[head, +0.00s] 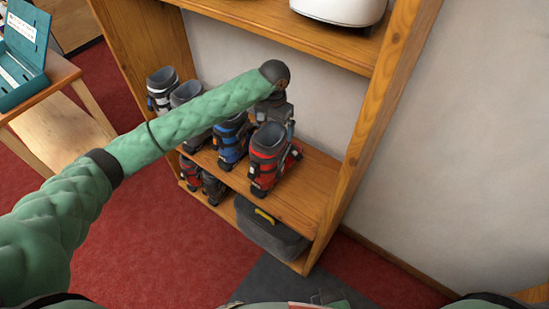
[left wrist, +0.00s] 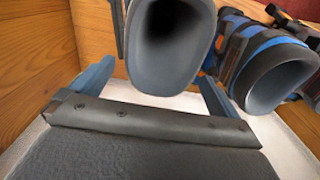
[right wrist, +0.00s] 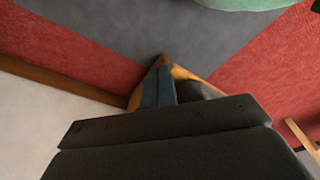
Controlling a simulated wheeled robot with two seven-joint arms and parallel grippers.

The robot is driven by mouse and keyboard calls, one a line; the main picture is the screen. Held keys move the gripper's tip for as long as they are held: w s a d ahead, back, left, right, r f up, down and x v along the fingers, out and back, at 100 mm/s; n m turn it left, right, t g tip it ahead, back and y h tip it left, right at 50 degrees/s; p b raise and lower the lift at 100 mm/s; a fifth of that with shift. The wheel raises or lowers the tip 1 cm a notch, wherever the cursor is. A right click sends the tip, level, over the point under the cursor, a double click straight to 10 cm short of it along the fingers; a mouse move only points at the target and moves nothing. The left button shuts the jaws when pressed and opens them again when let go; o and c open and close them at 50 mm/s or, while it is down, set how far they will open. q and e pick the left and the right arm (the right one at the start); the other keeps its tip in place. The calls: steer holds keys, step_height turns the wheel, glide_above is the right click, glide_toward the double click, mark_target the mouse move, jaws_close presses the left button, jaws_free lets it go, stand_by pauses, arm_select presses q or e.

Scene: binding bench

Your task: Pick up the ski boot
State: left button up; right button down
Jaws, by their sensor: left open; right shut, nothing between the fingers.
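Several ski boots stand on the wooden shelf in the head view. A red boot (head: 266,158) is at its right end, with a blue boot (head: 231,138) beside it. My left gripper (head: 273,108) is over the shelf behind the red boot's top, its fingertips partly hidden there. In the left wrist view its open fingers (left wrist: 157,76) stand either side of a boot's grey cuff (left wrist: 172,70), with no clear contact visible. This looks like the red boot, but its shell is hidden. The blue boot (left wrist: 272,75) is to the right. My right gripper (right wrist: 160,72) is shut and empty.
More boots (head: 161,90) stand to the left and on the lower shelf. A grey bin (head: 268,232) with a yellow handle sits below. The wooden shelf upright (head: 372,120) and the wall (head: 470,150) bound the right side. Red carpet (head: 150,240) is clear in front.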

mark_target(274, 133)
arm_select(q)
step_height(274, 133, down, 3)
steer(key=shift+w+f+p, duration=0.1)
steer(key=shift+f+p, duration=0.05)
steer(key=shift+p, duration=0.75)
steer(key=shift+f, duration=0.65)
arm_select(e)
steer(key=shift+s+d+f, duration=0.3)
steer(key=shift+f, duration=0.5)
steer(key=shift+s+d+f, duration=0.3)
steer(key=shift+s+f, duration=0.05)
steer(key=shift+f, duration=0.4)
steer(key=shift+s+d+f, duration=0.3)
steer(key=shift+f, duration=0.5)
arm_select(q)
steer(key=c, duration=1.4)
steer(key=shift+r, duration=0.1)
steer(key=c, duration=0.3)
arm_select(e)
steer(key=shift+d, duration=0.1)
arm_select(q)
steer(key=shift+r, duration=0.1)
